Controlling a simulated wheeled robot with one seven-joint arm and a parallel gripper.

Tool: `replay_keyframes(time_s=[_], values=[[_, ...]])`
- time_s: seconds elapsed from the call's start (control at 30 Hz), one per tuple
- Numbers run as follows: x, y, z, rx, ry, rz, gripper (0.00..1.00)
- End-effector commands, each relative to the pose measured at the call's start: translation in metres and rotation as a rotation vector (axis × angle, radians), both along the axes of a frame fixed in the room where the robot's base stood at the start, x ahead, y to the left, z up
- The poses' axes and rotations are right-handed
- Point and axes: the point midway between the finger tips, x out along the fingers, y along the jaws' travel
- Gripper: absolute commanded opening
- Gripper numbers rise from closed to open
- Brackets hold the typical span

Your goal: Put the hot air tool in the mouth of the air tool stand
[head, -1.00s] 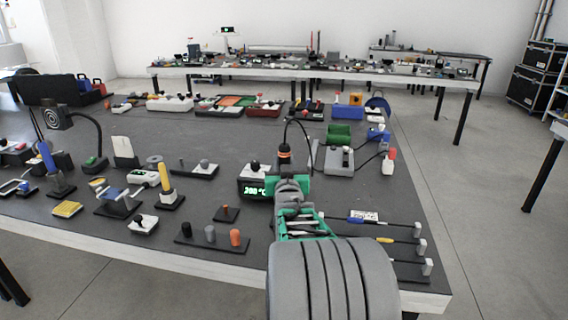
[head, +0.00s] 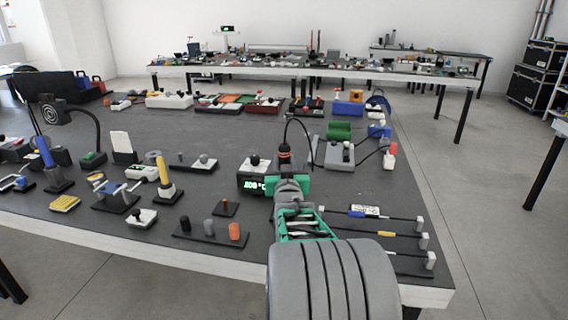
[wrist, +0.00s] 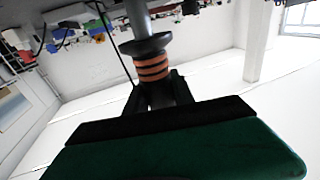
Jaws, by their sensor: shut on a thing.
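The hot air tool (head: 284,152) has an orange and black banded collar, and a thin black cable arcs up from it. My gripper (head: 287,182) is shut on it and holds it above the dark table. In the wrist view the banded tool (wrist: 152,66) stands between the dark fingers of my gripper (wrist: 160,95), with a grey shaft beyond a black flange. I cannot tell for sure which thing is the air tool stand.
A grey box (head: 338,155) stands right of the tool, with a green roll (head: 339,130) behind it. A yellow upright holder (head: 165,178) and a rack of pegs (head: 208,235) stand to the left. Thin rods (head: 390,233) lie at the right front.

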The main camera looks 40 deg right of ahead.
Motion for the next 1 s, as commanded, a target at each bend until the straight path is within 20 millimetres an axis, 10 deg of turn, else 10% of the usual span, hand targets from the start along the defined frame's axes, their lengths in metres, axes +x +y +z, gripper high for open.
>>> replay_keyframes(time_s=[1.0], values=[[0.0,0.0,-0.024,-0.002,-0.002,0.0,0.0]])
